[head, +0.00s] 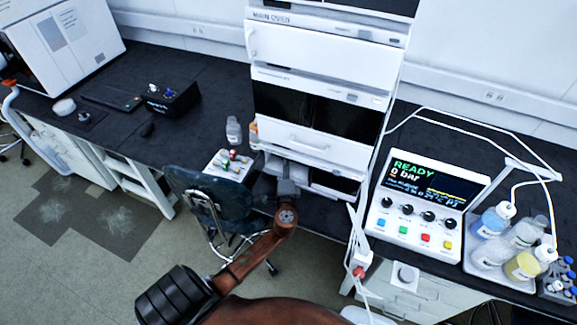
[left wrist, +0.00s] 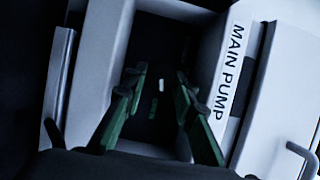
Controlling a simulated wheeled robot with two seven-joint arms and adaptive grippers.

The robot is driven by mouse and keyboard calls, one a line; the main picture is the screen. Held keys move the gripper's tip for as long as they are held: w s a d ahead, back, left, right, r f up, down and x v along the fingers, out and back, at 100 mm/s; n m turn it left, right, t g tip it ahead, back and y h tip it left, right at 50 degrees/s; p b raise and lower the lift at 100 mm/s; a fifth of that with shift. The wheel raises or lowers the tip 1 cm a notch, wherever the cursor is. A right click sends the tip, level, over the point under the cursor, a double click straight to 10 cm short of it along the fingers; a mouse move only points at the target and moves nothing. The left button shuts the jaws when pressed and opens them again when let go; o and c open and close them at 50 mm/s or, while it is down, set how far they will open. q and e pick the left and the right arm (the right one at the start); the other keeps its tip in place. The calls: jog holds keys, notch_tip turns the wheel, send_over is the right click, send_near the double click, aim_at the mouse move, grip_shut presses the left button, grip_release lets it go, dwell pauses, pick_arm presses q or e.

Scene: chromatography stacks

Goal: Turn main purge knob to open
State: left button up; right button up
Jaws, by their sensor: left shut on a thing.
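In the left wrist view my left gripper (left wrist: 160,100) has its two green fingers inside a pale-framed recess of the main pump module (left wrist: 232,70), labelled MAIN PUMP. The fingers are closed on the sides of the dark main purge knob (left wrist: 160,84), which has a small white mark. A small green mark shows just below the white one. The knob's outline is lost in shadow. In the head view my left gripper (head: 287,180) is at the lower front of the chromatography stack (head: 320,50), and hides the knob. My right gripper is not in view.
A control panel (head: 425,205) right of the stack reads READY, 0 bar. A tray of bottles (head: 515,282) stands beyond it. A dark chair (head: 205,195) stands near my left arm.

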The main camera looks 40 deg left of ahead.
pick_arm(q)
jog(key=shift+f+m+t+y+b, duration=0.15)
jog(key=shift+m+t+b, duration=0.05)
jog(key=shift+m+b, duration=0.4)
jog(key=shift+f+m+t+y+b, duration=0.1)
jog(key=shift+m+t+y+b, duration=0.1)
jog(key=shift+m+b, duration=0.4)
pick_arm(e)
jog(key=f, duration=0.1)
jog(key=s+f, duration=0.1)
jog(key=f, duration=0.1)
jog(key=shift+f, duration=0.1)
pick_arm(q)
jog(key=shift+m, duration=0.3)
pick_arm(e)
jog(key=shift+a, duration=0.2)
pick_arm(q)
jog(key=o, duration=1.2)
jog(key=shift+r, duration=0.1)
jog(key=shift+c, duration=0.2)
